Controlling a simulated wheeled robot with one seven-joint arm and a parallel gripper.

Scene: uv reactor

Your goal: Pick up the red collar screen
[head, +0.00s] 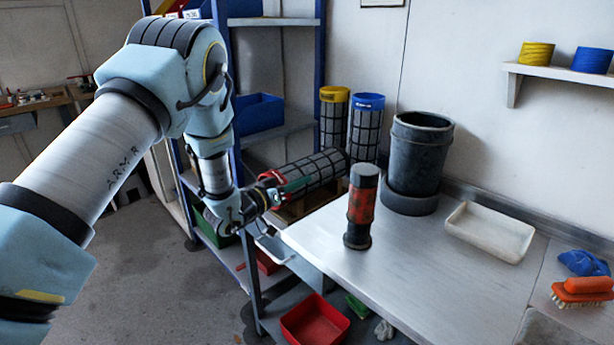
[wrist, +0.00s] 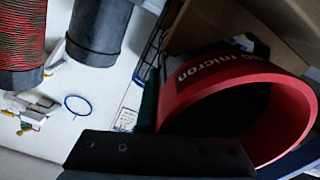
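The red collar screen (head: 312,173) is a dark mesh cylinder lying nearly level beyond the left edge of the bench. Its red collar (head: 271,177) faces my gripper (head: 265,190), which is right at that end. In the wrist view the open red collar (wrist: 225,78) fills the right side, with "micron" lettering on a black label. A dark part of my gripper (wrist: 160,153) overlaps the collar's lower edge there. The fingertips and any grip on the collar are hidden, so I cannot tell whether it is open or shut.
A yellow collar screen (head: 333,105) and a blue collar screen (head: 366,115) stand upright behind. A red-and-black cylinder (head: 361,208), a dark bucket (head: 418,150) and a white tray (head: 489,231) are on the bench (head: 430,270). A blue-posted shelf (head: 280,125) stands close behind my arm.

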